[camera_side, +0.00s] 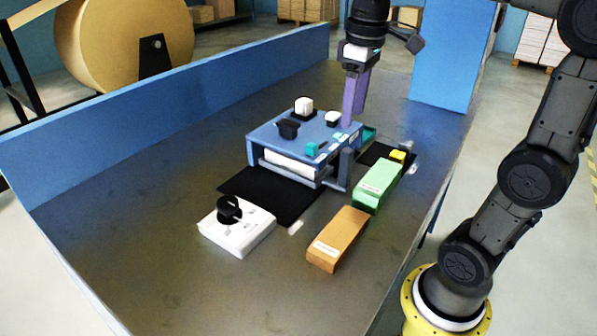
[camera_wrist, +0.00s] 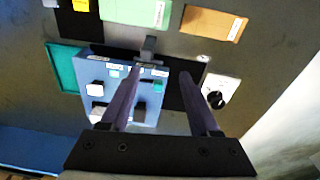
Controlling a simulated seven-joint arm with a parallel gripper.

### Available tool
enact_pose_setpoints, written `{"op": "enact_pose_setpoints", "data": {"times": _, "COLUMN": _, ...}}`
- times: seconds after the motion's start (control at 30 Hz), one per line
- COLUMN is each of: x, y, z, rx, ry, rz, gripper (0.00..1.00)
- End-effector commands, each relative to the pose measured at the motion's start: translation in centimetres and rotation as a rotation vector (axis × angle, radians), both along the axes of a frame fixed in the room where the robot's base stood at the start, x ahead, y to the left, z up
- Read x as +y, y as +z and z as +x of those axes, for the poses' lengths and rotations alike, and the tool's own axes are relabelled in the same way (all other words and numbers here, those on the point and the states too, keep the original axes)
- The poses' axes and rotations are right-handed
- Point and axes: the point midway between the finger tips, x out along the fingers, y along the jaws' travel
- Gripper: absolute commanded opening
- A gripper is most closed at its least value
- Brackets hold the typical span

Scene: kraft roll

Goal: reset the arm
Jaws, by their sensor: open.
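My gripper (camera_side: 347,122) has two purple fingers pointing down, over or just behind the back right corner of the blue box (camera_side: 264,140) in the side view. I cannot tell if the fingertips touch the box. In the wrist view my gripper (camera_wrist: 160,72) is open, with a clear gap and nothing held between the fingers. The blue box (camera_wrist: 117,92) lies below, partly hidden by the left finger. It carries white, black and teal knobs or buttons and a grey lever (camera_side: 345,168) at its right front.
A white box with a black knob (camera_side: 241,236) stands in front. An orange block (camera_side: 338,238), a green block (camera_side: 375,184) and a small yellow block (camera_side: 398,156) stand to the right. A blue wall (camera_side: 200,92) edges the table.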

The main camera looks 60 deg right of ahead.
Motion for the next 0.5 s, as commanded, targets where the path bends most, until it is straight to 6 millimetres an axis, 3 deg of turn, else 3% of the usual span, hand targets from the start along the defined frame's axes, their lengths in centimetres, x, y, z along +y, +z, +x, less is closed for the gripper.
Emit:
{"op": "enact_pose_setpoints", "data": {"times": 0.17, "x": 4.0, "y": -0.2, "z": -5.2, "rx": -0.123, "ry": 0.071, "rz": -0.019, "gripper": 0.62}}
{"op": "enact_pose_setpoints", "data": {"times": 0.33, "x": 6.3, "y": -3.0, "z": -9.3, "rx": -0.257, "ry": 0.076, "rz": -0.014, "gripper": 0.62}}
{"op": "enact_pose_setpoints", "data": {"times": 0.5, "x": 7.2, "y": -6.5, "z": -11.6, "rx": -0.362, "ry": 0.032, "rz": 0.012, "gripper": 0.62}}
